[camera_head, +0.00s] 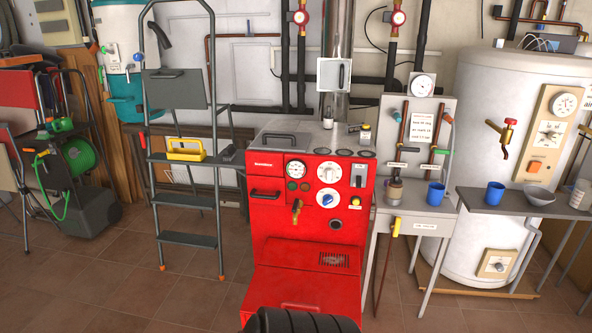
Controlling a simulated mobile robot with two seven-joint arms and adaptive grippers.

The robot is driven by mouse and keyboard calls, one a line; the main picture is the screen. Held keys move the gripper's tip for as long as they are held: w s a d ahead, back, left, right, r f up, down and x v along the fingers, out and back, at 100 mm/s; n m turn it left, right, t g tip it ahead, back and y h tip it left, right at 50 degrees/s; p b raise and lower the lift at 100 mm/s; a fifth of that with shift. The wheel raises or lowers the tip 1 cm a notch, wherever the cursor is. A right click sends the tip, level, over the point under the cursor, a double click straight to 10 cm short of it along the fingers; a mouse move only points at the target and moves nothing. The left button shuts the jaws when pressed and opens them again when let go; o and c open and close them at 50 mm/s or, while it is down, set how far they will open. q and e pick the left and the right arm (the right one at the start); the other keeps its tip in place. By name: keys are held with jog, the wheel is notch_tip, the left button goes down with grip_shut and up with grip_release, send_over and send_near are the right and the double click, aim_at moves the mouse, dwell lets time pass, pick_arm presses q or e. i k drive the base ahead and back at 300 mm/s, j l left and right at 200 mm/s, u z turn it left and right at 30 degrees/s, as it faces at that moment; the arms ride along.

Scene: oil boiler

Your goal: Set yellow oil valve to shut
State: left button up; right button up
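A valve with a yellow handle (395,228) shows below the front edge of the small grey table, just right of the red boiler (309,215). The yellow handle appears to hang roughly downward from a pipe, beside a small white label (425,227) too small to read surely. I cannot tell from here whether the valve is open or shut. A brass tap (297,209) sits on the front of the red boiler. Neither of my grippers is in view.
A white tank (480,160) stands at the right, behind a narrow table with a blue mug (495,193) and a grey bowl (539,195). Tiled floor (140,290) is clear at front left.

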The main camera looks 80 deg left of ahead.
aim_at(395, 231)
jog(key=u, duration=2.75)
